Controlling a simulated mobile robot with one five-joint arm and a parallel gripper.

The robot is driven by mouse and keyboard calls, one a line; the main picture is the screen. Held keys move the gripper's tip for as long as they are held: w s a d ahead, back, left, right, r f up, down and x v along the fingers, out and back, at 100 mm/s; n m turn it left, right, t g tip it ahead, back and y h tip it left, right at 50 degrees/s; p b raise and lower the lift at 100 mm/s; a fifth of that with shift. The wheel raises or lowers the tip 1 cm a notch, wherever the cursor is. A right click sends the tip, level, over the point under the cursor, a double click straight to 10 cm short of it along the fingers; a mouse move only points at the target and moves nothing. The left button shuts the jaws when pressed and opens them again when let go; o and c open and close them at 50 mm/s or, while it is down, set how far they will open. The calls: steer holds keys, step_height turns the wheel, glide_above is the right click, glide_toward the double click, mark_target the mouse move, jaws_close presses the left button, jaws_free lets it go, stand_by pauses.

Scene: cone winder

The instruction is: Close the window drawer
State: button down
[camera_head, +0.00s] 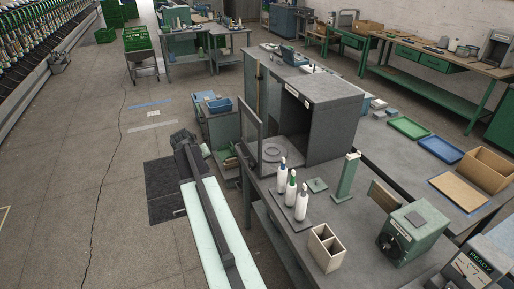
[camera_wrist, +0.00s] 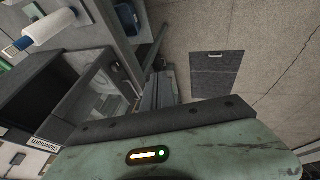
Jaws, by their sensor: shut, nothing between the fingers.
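The window drawer belongs to the grey box-shaped cabinet (camera_head: 335,92) on the bench. Its upright grey frame with a clear pane (camera_head: 244,122) stands out to the left of the cabinet, so the drawer looks open. A ring-shaped part (camera_head: 272,151) lies in the space between. In the wrist view the framed pane (camera_wrist: 72,98) is at the left, beside the cabinet. My gripper (camera_head: 183,140) is shut and empty, over the floor left of the frame and apart from it. In the wrist view its dark fingers (camera_wrist: 160,90) point away; their tips are hard to make out.
White-and-coloured cones (camera_head: 302,203) stand on the bench before the cabinet, near a beige divided box (camera_head: 325,248) and a green machine (camera_head: 407,235). A blue bin (camera_head: 220,105) sits behind the frame. A dark mat (camera_head: 162,190) lies on the floor; the left aisle is open.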

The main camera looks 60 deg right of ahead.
steer(key=s+d+r+m+g+h, duration=0.15)
steer(key=s+d, duration=0.25)
steer(key=d, duration=0.4)
steer(key=s+d+r+t, duration=0.15)
steer(key=s+d, duration=0.25)
steer(key=d, duration=0.4)
steer(key=s+d+f+g+b, duration=0.1)
steer(key=d+f+b, duration=0.6)
steer(key=d+f, duration=0.1)
steer(key=shift+s+d, duration=0.3)
steer(key=shift+s, duration=0.1)
